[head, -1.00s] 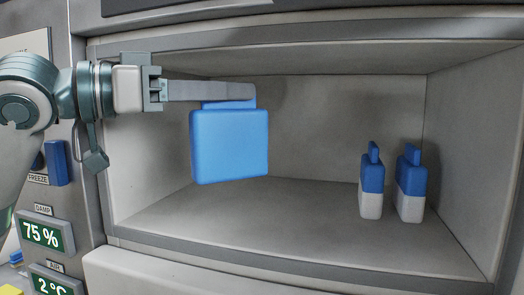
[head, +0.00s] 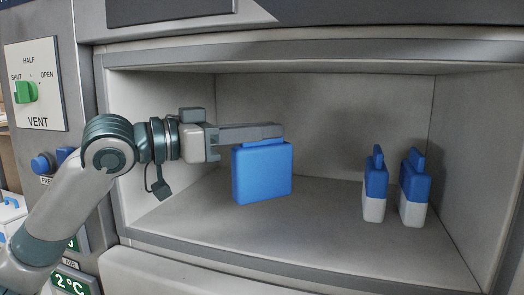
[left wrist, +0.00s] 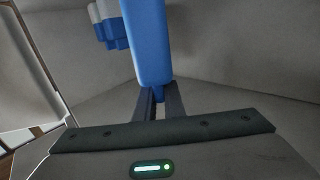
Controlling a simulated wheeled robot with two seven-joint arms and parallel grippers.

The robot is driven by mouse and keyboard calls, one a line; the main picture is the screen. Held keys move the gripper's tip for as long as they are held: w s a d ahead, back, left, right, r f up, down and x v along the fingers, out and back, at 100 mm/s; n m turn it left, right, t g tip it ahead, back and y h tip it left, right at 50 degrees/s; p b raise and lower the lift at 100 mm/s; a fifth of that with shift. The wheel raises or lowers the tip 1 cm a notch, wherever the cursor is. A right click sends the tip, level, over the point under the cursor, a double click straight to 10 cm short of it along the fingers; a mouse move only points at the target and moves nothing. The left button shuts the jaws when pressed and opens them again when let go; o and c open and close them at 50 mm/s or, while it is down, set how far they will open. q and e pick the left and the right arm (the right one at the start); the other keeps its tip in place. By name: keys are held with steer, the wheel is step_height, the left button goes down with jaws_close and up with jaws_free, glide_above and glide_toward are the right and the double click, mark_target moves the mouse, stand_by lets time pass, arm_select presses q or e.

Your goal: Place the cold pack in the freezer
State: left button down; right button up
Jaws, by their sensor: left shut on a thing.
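The cold pack (head: 262,175) is a flat blue block hanging upright by its narrow top handle. My left gripper (head: 266,133) reaches into the freezer compartment (head: 325,110) from the left and is shut on that handle. In the left wrist view the pack (left wrist: 148,45) shows edge-on between the fingers (left wrist: 159,100). The pack is inside the compartment, left of its middle. I cannot tell whether its bottom touches the floor. My right gripper is not in view.
Two blue-and-white packs, one (head: 374,190) and another (head: 413,190), stand upright at the compartment's right. Bare floor (head: 325,215) lies between them and the cold pack. A vent panel with a green knob (head: 25,91) is outside, at the left.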

mark_target(262, 153)
arm_select(q)
steer(key=shift+f+p, duration=1)
steer(key=shift+f, duration=1.05)
steer(key=c, duration=1.8)
jaws_free()
steer(key=shift+c, duration=0.2)
